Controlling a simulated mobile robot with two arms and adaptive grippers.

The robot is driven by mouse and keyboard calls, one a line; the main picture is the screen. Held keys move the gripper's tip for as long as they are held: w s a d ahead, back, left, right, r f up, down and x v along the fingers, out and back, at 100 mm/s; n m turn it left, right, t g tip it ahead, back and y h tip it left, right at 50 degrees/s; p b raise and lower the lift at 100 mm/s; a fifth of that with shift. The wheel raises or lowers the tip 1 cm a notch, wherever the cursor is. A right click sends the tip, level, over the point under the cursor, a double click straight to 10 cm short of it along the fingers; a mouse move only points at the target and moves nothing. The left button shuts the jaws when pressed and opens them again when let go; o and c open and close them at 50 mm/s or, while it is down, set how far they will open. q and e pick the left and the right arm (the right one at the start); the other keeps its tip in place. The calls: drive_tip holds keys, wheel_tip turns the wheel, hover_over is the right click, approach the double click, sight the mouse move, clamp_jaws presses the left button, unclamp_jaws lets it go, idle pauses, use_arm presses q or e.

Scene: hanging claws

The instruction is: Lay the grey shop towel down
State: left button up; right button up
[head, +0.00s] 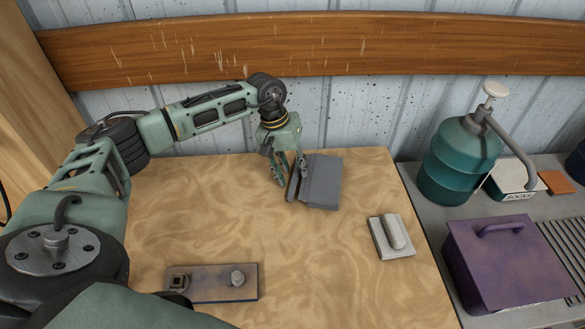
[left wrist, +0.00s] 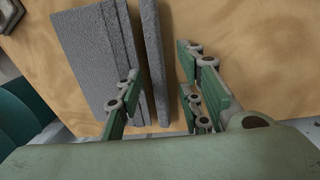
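The grey shop towel (head: 323,182) is at the back middle of the wooden table, seen as a folded slab with a narrow strip along its left side. In the left wrist view the towel (left wrist: 85,60) shows the same wide part and strip, with a thin gap between them. My left gripper (head: 291,172) points down at the towel's left edge. In the left wrist view its open fingers (left wrist: 158,92) straddle the strip, with clear space between the strip and the right-hand finger. Whether the other finger touches the towel cannot be told. My right gripper is not in view.
A grey block with a rounded top (head: 392,236) sits at the table's right. A metal plate with a knob (head: 215,283) lies at the front. A teal pump container (head: 458,160) and a purple box (head: 505,265) stand beyond the right edge. The table's middle is clear.

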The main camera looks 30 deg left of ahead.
use_arm(q)
drive_tip(key=shift+r, duration=0.1)
idle(0.3)
drive_tip(key=p+v, duration=0.2)
drive_tip(key=v, duration=0.4)
drive_tip(key=shift+r+p, duration=0.35)
drive_tip(key=shift+r, duration=0.1)
drive_tip(key=shift+d+r, duration=0.1)
drive_tip(key=shift+d+p+v, duration=0.2)
drive_tip(key=shift+p+v, duration=0.2)
drive_tip(key=shift+v, duration=0.55)
drive_tip(key=shift+d+p+v, duration=0.2)
drive_tip(key=shift+p+v, duration=0.2)
drive_tip(key=shift+v, duration=0.55)
drive_tip(key=shift+w+r, duration=0.1)
drive_tip(key=shift+w, duration=0.1)
